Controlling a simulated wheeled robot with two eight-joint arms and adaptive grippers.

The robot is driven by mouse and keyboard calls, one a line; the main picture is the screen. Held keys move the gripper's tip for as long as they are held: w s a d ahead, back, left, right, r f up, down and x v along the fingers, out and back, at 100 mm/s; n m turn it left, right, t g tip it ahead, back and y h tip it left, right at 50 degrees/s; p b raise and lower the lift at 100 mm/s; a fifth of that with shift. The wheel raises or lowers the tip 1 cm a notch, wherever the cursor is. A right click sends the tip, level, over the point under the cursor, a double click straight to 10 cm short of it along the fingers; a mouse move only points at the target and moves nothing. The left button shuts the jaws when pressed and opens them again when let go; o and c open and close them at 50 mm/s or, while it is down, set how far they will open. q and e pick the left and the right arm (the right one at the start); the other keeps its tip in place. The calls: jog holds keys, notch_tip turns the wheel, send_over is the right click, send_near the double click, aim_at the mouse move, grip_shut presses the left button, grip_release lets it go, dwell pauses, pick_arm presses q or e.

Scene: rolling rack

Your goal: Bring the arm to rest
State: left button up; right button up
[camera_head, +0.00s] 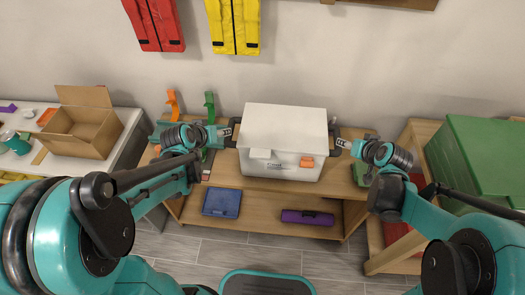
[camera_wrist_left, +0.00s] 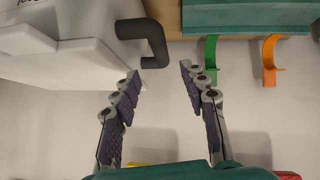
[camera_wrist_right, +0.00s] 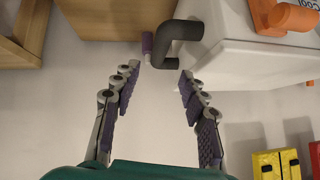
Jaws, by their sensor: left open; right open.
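A white cooler box (camera_head: 285,132) with dark side handles stands on the wooden rack's top shelf. My left gripper (camera_head: 231,132) is open beside the cooler's left handle. In the left wrist view its fingers (camera_wrist_left: 160,85) are spread and empty, with the handle (camera_wrist_left: 148,40) just beyond the fingertips. My right gripper (camera_head: 345,143) is open beside the right handle. In the right wrist view its fingers (camera_wrist_right: 160,82) are spread and empty, with the handle (camera_wrist_right: 180,38) just beyond them.
A table with an open cardboard box (camera_head: 85,130) is at left. A green box (camera_head: 480,155) is at right. Red and yellow vests hang on the wall.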

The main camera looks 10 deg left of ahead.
pick_arm(q)
jog(key=s+d+r+g+y, duration=0.1)
jog(key=s+d+r, duration=0.1)
jog(key=s, duration=0.8)
jog(key=s+d+r+m+g, duration=0.1)
jog(key=s+d+r, duration=0.1)
jog(key=s, duration=0.8)
jog(key=shift+s+r+y, duration=0.25)
jog(key=shift+r+y, duration=0.15)
pick_arm(e)
jog(key=s+a+r+g+h, duration=0.1)
jog(key=s+a+r, duration=0.1)
jog(key=s, duration=0.8)
jog(key=s+a+r+g, duration=0.1)
jog(key=s+r, duration=0.2)
jog(key=s, duration=0.7)
jog(key=shift+s+a+n+h, duration=0.25)
jog(key=shift+a+n+h, duration=0.15)
